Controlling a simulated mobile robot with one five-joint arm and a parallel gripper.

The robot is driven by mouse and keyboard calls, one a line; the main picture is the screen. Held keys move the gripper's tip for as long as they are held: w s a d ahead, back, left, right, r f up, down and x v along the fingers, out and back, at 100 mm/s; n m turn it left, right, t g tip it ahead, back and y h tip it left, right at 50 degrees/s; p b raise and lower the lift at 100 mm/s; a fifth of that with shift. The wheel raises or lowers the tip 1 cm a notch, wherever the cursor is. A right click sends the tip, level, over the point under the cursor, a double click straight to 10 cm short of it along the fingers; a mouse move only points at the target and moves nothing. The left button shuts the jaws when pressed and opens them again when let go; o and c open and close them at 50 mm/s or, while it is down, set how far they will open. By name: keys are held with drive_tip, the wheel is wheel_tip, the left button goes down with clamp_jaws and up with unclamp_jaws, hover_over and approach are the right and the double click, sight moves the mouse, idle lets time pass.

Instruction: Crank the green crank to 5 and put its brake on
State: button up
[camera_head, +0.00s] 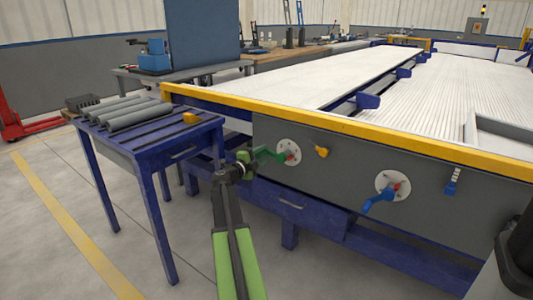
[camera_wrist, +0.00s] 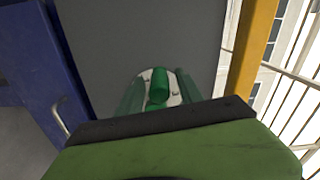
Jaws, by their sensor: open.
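The green crank (camera_head: 268,154) sticks out from a round white dial (camera_head: 289,146) on the grey side panel of the long table. Its green handle also shows in the wrist view (camera_wrist: 158,78), pointing toward the camera. My gripper (camera_head: 244,160) is at the crank's outer end, left of the dial. In the wrist view its two green fingers are apart, one on each side of the handle; I cannot tell whether they touch it. The dial's numbers are too small to read. A small yellow-orange lever (camera_head: 322,152) sits on the panel just right of the dial.
A blue crank (camera_head: 378,200) on its own white dial and a small blue lever (camera_head: 452,184) are further right on the panel. A blue side table (camera_head: 150,139) with several grey pipes stands to the left. A yellow rail (camera_head: 350,128) runs above the panel.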

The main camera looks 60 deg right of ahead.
drive_tip(key=w+a, duration=0.1)
drive_tip(key=a, duration=1.3)
drive_tip(key=shift+w+a, duration=0.25)
